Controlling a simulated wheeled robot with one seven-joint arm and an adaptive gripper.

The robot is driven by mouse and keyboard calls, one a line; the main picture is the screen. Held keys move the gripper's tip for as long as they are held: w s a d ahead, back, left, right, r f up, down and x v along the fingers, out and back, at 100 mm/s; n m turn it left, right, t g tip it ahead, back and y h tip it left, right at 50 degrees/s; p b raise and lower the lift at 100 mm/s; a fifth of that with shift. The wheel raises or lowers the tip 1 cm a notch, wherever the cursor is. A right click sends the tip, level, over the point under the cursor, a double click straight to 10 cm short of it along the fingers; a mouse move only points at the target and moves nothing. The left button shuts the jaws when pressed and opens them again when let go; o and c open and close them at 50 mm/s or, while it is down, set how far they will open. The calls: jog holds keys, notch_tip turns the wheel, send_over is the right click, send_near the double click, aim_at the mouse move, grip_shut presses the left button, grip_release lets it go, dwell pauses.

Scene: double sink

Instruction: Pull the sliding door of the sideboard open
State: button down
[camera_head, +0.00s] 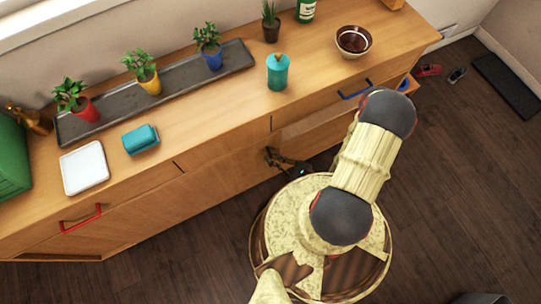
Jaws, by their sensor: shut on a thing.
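The wooden sideboard (222,112) runs along the wall, its front facing me. Its sliding door (225,172) appears as a plain wooden panel in the middle of the front. My gripper (272,157) is small and dark at the door's right part, against the front below the top's edge. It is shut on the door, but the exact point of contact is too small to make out. My arm hides part of the front to the right of the gripper, and I cannot tell how far the door stands open.
A red handle (81,219) and a blue handle (356,90) stick out of the front. Potted plants on a grey tray (185,85), a teal jar (278,72) and a brown bowl (354,41) stand on top.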

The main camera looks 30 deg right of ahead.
jog(key=shift+s+a, duration=0.1)
jog(key=shift+a, duration=0.25)
jog(key=c, duration=2.3)
grip_release()
jog(key=shift+d, duration=0.1)
jog(key=shift+v, duration=6)
